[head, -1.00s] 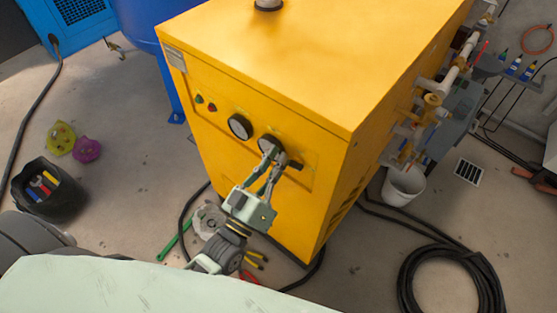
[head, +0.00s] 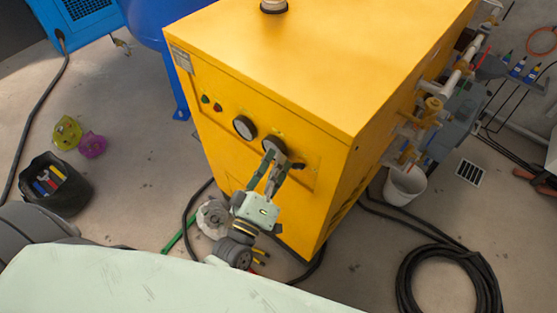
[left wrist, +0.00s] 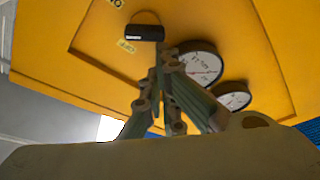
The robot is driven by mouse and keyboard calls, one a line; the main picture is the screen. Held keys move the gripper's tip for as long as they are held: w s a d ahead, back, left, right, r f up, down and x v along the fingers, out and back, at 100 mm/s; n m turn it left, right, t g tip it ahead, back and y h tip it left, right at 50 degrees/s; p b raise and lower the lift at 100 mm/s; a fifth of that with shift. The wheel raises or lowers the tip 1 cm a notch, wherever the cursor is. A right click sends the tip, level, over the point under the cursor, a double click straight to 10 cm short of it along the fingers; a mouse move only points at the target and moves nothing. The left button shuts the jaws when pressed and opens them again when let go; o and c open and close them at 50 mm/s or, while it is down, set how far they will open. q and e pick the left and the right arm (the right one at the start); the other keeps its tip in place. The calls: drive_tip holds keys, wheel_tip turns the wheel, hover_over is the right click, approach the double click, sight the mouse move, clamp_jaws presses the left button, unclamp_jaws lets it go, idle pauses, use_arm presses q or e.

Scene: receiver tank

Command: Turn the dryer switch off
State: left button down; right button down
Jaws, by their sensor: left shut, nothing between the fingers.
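The yellow dryer (head: 300,60) stands in the middle of the head view. Its front panel carries two round gauges and, to their right, a small dark switch (head: 298,166). In the left wrist view the switch (left wrist: 145,32) is a black bar between small labels; I cannot read its setting surely. My left gripper (head: 274,158) is shut and empty in front of the right gauge, left of the switch in the head view. In the left wrist view its fingertips (left wrist: 166,52) are together just below and right of the switch, seemingly apart from it. My right gripper is out of view.
Valves and pipes (head: 435,105) project from the dryer's right side, with a white bucket (head: 404,185) below. A coiled black hose (head: 450,285) lies at right. A black tool bin (head: 52,187) stands at left. Cables and small tools lie before the dryer.

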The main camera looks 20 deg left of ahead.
use_arm(q)
drive_tip(key=shift+a+f+n+g+y+p, duration=0.1)
drive_tip(key=shift+f+n+g+y+p, duration=0.2)
drive_tip(key=shift+n, duration=0.65)
drive_tip(key=shift+f+n+g+y+p, duration=0.2)
drive_tip(key=shift+f+n+y+p, duration=0.15)
drive_tip(key=shift+n, duration=0.6)
drive_tip(key=shift+f+n+p, duration=0.15)
drive_tip(key=shift+n+p, duration=0.15)
drive_tip(key=shift+n, duration=0.3)
drive_tip(key=shift+f+n+g+p, duration=0.3)
drive_tip(key=shift+n+g+p, duration=0.1)
drive_tip(key=shift+n, duration=0.55)
drive_tip(key=shift+f+n+g+p, duration=0.3)
drive_tip(key=shift+n+g+p, duration=0.1)
drive_tip(key=shift+n, duration=0.55)
drive_tip(key=s, duration=1.1)
drive_tip(key=w+m+b, duration=0.1)
drive_tip(key=w+b, duration=0.3)
drive_tip(key=w, duration=0.7)
drive_tip(key=shift+r+t, duration=0.3)
drive_tip(key=shift+r, duration=0.05)
